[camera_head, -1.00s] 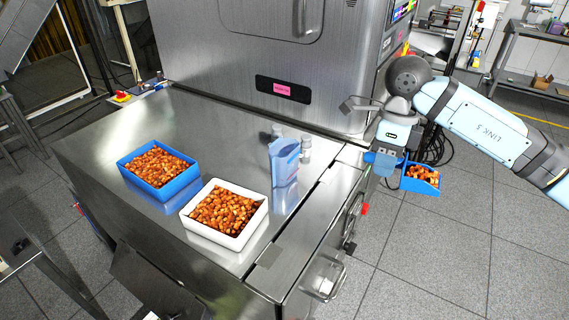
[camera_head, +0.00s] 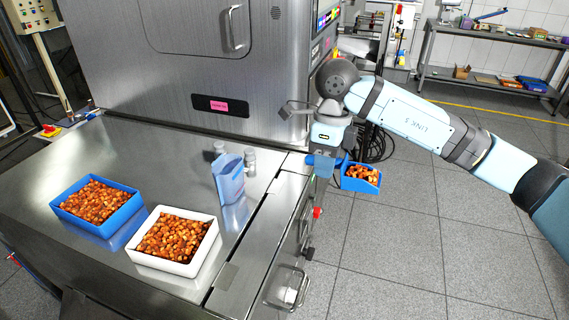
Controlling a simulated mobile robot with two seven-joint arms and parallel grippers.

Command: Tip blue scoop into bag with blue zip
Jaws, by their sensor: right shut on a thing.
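The blue scoop (camera_head: 361,184) is filled with orange-brown pieces and hangs in the air, roughly level, just right of the steel table. My right gripper (camera_head: 326,165) is shut on the scoop's handle. A clear bag with a blue top edge (camera_head: 229,180) stands upright on the steel table, to the left of the scoop and apart from it. Whether the bag's mouth is open is too small to tell. My left gripper is not in view.
A blue bin (camera_head: 71,209) and a white bin (camera_head: 196,266), both full of orange-brown pieces, stand on the steel table (camera_head: 165,160). Small metal posts (camera_head: 249,160) stand behind the bag. A steel machine (camera_head: 180,60) rises at the back. The tiled floor at right is clear.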

